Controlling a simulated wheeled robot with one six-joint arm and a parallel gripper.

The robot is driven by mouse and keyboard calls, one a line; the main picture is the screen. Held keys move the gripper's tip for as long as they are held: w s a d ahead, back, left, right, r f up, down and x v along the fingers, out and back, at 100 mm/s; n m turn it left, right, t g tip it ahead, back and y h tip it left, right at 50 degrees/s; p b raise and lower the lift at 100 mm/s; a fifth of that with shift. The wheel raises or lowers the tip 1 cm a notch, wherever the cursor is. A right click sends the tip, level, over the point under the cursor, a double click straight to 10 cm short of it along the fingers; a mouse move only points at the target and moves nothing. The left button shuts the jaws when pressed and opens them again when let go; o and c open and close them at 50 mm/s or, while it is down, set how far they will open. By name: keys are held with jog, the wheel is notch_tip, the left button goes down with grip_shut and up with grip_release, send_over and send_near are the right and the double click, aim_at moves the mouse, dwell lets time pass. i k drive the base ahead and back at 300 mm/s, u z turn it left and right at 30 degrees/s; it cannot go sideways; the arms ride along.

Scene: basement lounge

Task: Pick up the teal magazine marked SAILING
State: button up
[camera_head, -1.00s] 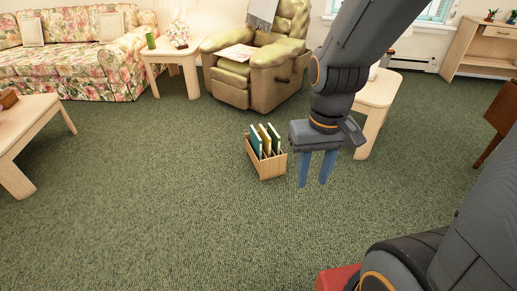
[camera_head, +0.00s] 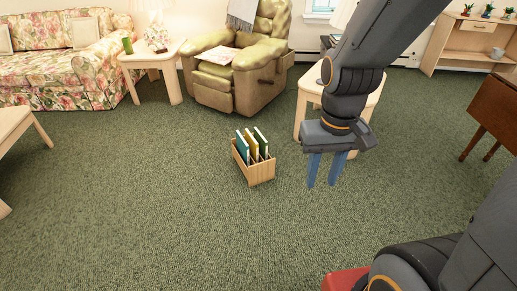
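A wooden rack (camera_head: 262,174) stands on the green carpet near the middle of the head view. Several thin magazines stand upright in it. The leftmost is teal (camera_head: 243,149), the middle one is yellow (camera_head: 251,143), and the right one is dark green with a pale edge (camera_head: 261,139). No title can be read at this size. My gripper (camera_head: 323,185) points down to the right of the rack, apart from it. Its two blue fingers are spread with nothing between them.
A green recliner (camera_head: 245,90) with a paper on its seat stands behind the rack. Side tables stand left (camera_head: 150,60) and right (camera_head: 312,98) of it. A floral sofa (camera_head: 60,60) is at the back left. A brown table (camera_head: 495,110) is at the right. Carpet around the rack is clear.

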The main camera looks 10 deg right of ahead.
aim_at(243, 149)
jog(key=z, duration=0.15)
jog(key=i, duration=0.85)
jog(key=u, duration=0.5)
